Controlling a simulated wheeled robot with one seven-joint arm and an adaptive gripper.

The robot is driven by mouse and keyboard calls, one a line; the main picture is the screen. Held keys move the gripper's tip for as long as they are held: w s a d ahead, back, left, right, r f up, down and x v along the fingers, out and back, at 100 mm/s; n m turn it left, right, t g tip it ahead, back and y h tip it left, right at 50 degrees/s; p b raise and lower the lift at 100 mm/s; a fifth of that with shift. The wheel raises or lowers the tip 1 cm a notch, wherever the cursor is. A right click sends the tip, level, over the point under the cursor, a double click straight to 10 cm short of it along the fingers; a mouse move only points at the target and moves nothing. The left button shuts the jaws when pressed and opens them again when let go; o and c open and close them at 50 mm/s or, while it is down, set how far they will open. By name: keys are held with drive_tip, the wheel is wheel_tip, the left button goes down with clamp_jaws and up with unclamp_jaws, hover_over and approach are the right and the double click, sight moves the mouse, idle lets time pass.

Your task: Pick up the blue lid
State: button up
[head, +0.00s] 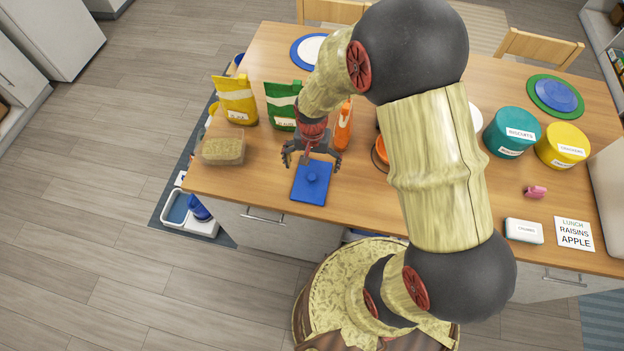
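My gripper (311,163) is just above and behind the lid, pointing down. Its two fingers are spread wide and nothing shows between them. I cannot tell the exact height of the fingertips over the knob.
A clear container (223,148) stands left of the lid. Yellow (236,100) and green (283,105) bags and an orange bottle (343,128) stand behind. Teal (510,132) and yellow (562,146) canisters are at the right. My arm hides part of the table's middle.

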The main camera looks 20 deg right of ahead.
sight(312, 177)
drive_tip(key=shift+f, duration=3.85)
drive_tip(key=c, duration=0.3)
drive_tip(key=shift+s, duration=0.1)
drive_tip(key=c, duration=0.5)
drive_tip(key=shift+s, duration=0.1)
drive_tip(key=c, duration=0.5)
drive_tip(key=shift+c, duration=0.2)
